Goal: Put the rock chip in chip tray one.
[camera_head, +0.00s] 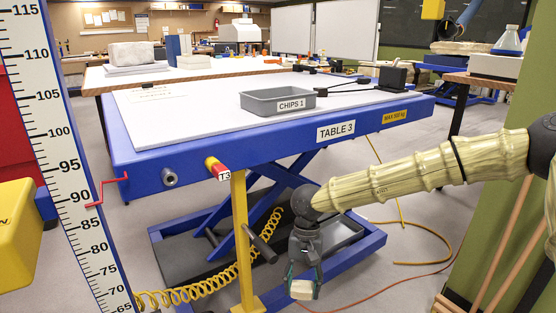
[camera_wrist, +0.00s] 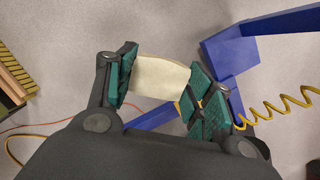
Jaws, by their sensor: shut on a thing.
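The rock chip (camera_wrist: 160,78) is a pale cream block held between the green pads of my gripper (camera_wrist: 158,88) in the wrist view. In the head view the chip (camera_head: 303,290) shows at the tips of my gripper (camera_head: 303,279), low in front of the table and below its top, with floor beneath. My gripper is shut on the chip. Chip tray one (camera_head: 251,105) is a grey open tray labelled CHIPS 1. It stands on the white top of TABLE 3 (camera_head: 190,121), above and beyond my gripper. The visible part of its inside looks empty.
The blue lift table's front edge (camera_head: 275,143) lies between my gripper and the tray. A yellow post (camera_head: 241,245) with a red T3 end stands left of my gripper. A yellow coiled hose (camera_head: 205,288) runs nearby.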

